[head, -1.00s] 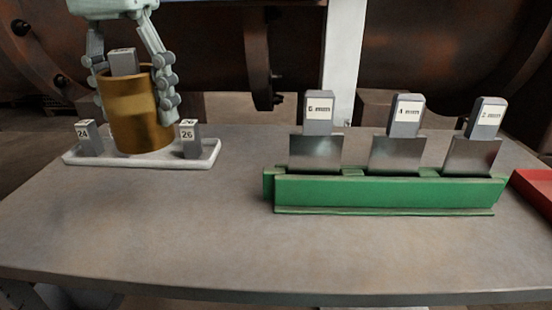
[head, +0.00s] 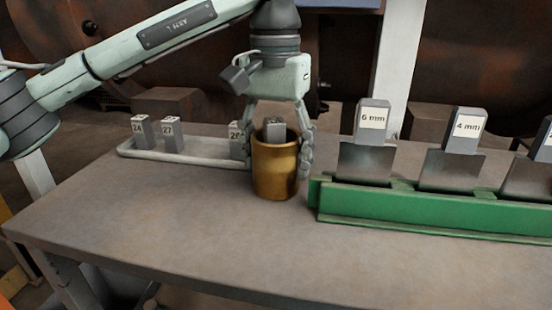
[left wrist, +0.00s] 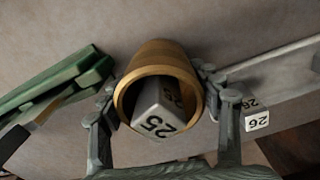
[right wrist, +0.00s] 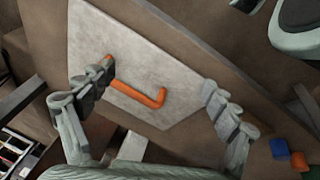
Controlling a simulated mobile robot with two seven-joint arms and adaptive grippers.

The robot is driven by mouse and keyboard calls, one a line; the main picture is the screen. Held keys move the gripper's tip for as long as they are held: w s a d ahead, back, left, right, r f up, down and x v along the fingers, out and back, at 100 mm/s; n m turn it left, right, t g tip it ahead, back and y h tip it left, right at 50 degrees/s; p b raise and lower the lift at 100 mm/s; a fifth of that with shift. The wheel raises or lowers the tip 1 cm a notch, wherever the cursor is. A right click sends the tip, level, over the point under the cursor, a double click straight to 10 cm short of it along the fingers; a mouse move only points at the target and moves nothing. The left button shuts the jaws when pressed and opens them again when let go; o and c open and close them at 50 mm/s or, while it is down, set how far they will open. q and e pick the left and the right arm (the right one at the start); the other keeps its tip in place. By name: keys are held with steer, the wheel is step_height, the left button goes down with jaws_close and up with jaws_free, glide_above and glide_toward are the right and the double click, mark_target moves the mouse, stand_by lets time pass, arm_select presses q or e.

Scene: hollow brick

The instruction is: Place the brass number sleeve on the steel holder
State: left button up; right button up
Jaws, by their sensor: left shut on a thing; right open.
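The brass sleeve (head: 275,175) is an upright hollow cylinder with a grey block marked 25 inside, which also shows in the left wrist view (left wrist: 158,112). My left gripper (head: 279,150) is shut on the sleeve, one finger on each side. The sleeve is between the white tray and the green rack; I cannot tell whether it touches the table. Steel plates (head: 365,162) with grey labelled blocks above stand in the green rack (head: 430,212); I cannot tell which part is the steel holder. My right gripper (right wrist: 158,80) is open and empty.
The white tray (head: 190,160) holds several grey numbered blocks (head: 173,135) left of the sleeve. The table front (head: 210,240) is clear. The right wrist view shows a pale board (right wrist: 120,45), a bent orange rod (right wrist: 140,95) and a small blue block (right wrist: 280,148).

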arm_select(q)
steer(key=shift+f, duration=0.15)
steer(key=shift+f, duration=0.15)
steer(key=o, duration=1.6)
